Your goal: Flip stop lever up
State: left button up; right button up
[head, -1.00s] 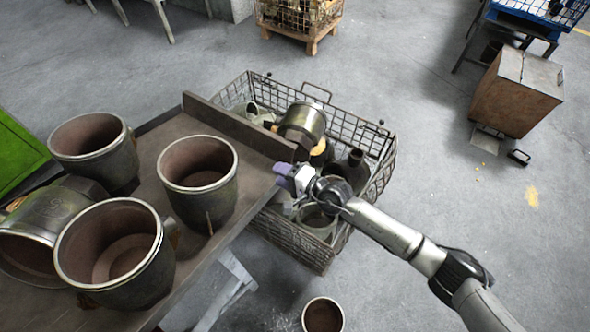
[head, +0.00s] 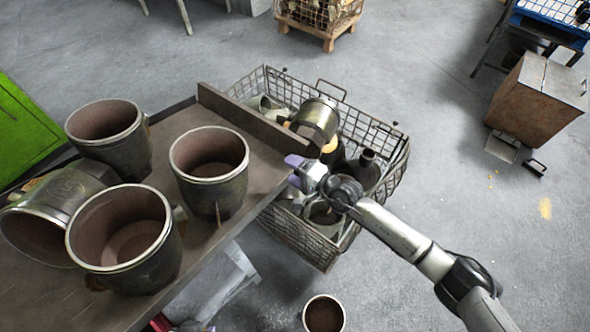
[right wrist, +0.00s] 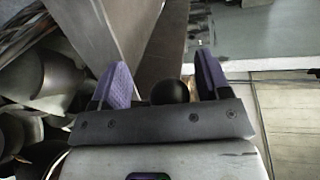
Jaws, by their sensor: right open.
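My right gripper (head: 293,171) has purple fingers and is by the right edge of the brown table, over the near-left side of the wire basket. In the right wrist view the right gripper (right wrist: 160,78) is open, with its two purple fingers apart. A dark round knob (right wrist: 170,91) shows between them, close to the palm. It may be the end of the stop lever, but I cannot tell its shaft or which way it points. I cannot tell whether the fingers touch it. No stop lever can be made out in the head view. My left gripper is not in view.
Several large metal pots stand or lie on the brown table (head: 262,180), which has a raised back rail (head: 255,119). A wire basket (head: 345,103) full of metal parts is beside it. A brown box (head: 535,100) stands at right.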

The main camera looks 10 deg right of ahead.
jog(key=shift+r, duration=0.1)
jog(key=shift+s+d+r, duration=0.1)
jog(key=shift+s+d, duration=0.1)
jog(key=shift+d, duration=0.15)
jog(key=p+v, duration=0.2)
jog(key=v, duration=1.1)
jog(key=shift+c, duration=0.3)
